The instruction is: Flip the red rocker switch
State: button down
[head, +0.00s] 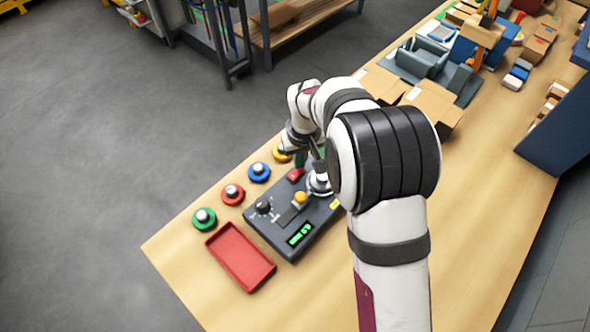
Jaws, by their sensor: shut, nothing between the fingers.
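The red rocker switch (295,174) sits near the far left edge of a dark grey control box (270,228) on the wooden bench. My gripper (299,159) is shut and empty, pointing down just above and behind the switch in the head view. A small gap seems to separate them, but I cannot tell for sure whether they touch. The fingertips are small and partly dark against the box. My arm hides part of the box's right side.
The box also carries a black knob (263,206), a yellow-topped slider (300,197), a silver-based lever (318,183) and a green display (300,234). Several round coloured pieces, among them a blue one (259,172), stand left. A red tray (240,257) lies in front. Cardboard boxes (432,104) stand behind.

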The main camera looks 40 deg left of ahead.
aim_at(301, 170)
jog(key=shift+f, duration=0.5)
notch_tip(301, 170, up, 7)
jog(key=shift+f, duration=0.2)
jog(key=shift+r, duration=0.2)
dwell(0.4)
jog(key=shift+d+r, duration=0.1)
jog(key=shift+d, duration=0.05)
jog(key=s+d+r+m, duration=0.1)
jog(key=d+r+m, duration=0.4)
jog(key=d, duration=0.7)
jog(key=s+d+r+m, duration=0.1)
jog(key=d+r+m, duration=0.35)
jog(key=d, duration=0.85)
jog(key=s+d+m+g, duration=0.1)
jog(key=s+d+m, duration=0.7)
jog(key=s+d, duration=0.3)
jog(key=s, duration=0.3)
jog(key=shift+s+f, duration=0.15)
jog(key=shift+f, duration=0.2)
